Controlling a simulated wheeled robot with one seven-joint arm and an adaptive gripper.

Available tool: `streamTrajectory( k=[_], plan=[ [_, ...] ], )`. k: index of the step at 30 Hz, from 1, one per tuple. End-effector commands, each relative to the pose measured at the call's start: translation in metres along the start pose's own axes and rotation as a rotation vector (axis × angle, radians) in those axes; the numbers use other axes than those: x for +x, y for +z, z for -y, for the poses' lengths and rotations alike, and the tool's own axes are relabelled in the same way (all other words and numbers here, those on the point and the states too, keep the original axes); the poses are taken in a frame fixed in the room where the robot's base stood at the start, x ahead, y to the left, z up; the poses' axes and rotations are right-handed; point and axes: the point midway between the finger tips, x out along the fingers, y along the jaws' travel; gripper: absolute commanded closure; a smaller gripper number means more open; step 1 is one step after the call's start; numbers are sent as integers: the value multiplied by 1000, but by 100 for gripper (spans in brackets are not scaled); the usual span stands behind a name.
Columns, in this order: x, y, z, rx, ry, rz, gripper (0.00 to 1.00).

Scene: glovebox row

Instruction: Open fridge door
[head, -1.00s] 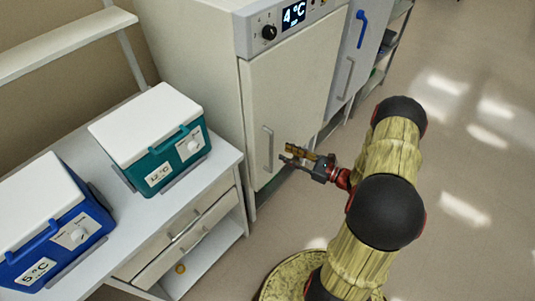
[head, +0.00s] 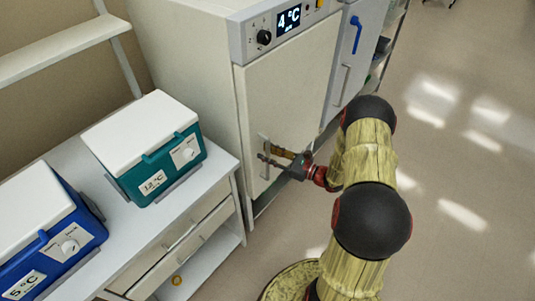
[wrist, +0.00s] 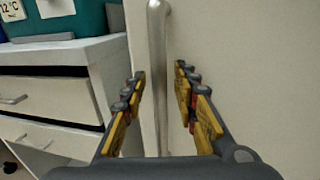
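The fridge (head: 290,85) is a pale cabinet with a 4 °C display and a black knob on its top panel. Its door is shut. Its vertical metal handle (head: 265,150) is on the door's left side, partly hidden by my gripper in the head view. My gripper (head: 271,157) is at the handle, its fingers pointing toward the door. In the wrist view the handle (wrist: 158,75) runs upright between the two spread yellow-padded fingers (wrist: 160,88), with gaps visible on both sides.
A teal 12 °C cooler (head: 150,150) and a blue 5 °C cooler (head: 45,235) stand on a white drawer bench (head: 215,175) left of the fridge. Another cabinet (head: 355,50) with a blue handle stands right of it. The floor at the right is clear.

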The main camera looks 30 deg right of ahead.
Motion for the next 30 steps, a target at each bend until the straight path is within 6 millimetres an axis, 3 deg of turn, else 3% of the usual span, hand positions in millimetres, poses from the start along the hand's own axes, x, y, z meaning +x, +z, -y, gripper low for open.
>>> streamTrajectory(
  k=[14,30],
  plan=[
    [0,0,0,0,0,0,99],
    [0,0,0,0,0,-1,100]
  ],
)
